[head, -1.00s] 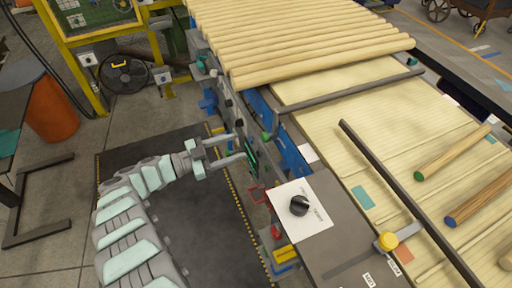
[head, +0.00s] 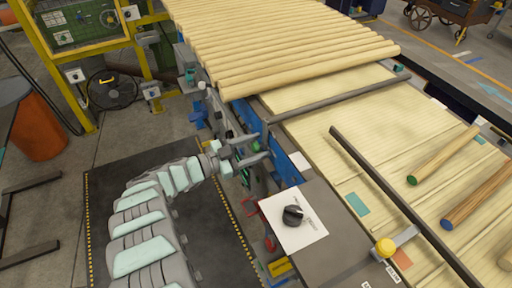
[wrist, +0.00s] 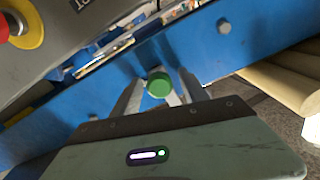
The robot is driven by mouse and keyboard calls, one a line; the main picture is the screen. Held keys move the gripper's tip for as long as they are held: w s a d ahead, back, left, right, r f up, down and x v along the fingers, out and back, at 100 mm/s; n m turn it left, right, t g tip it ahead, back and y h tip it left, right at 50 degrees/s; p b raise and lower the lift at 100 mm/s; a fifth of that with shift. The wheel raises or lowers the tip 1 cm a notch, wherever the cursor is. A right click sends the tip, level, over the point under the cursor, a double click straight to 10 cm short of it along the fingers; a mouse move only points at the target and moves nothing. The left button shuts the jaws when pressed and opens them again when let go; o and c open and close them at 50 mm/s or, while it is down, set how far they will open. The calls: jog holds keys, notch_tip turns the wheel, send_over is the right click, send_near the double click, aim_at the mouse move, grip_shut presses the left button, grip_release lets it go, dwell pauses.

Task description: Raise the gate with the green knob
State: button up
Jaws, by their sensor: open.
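The green knob (wrist: 158,84) shows in the wrist view between the two open fingers of my gripper (wrist: 160,93), in front of a blue side rail. In the head view the knob (head: 254,148) is partly hidden between the fingertips of my gripper (head: 262,147). I cannot tell if either finger touches it. A dark grey bar (head: 335,96), which looks like the gate, lies across the cream bed just beyond the knob, in front of the row of dowels. It looks down on the bed.
Pale dowels (head: 290,60) lie side by side behind the bar.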

grip_shut()
dwell(0.4)
jog(key=shift+r, duration=0.1)
dwell(0.8)
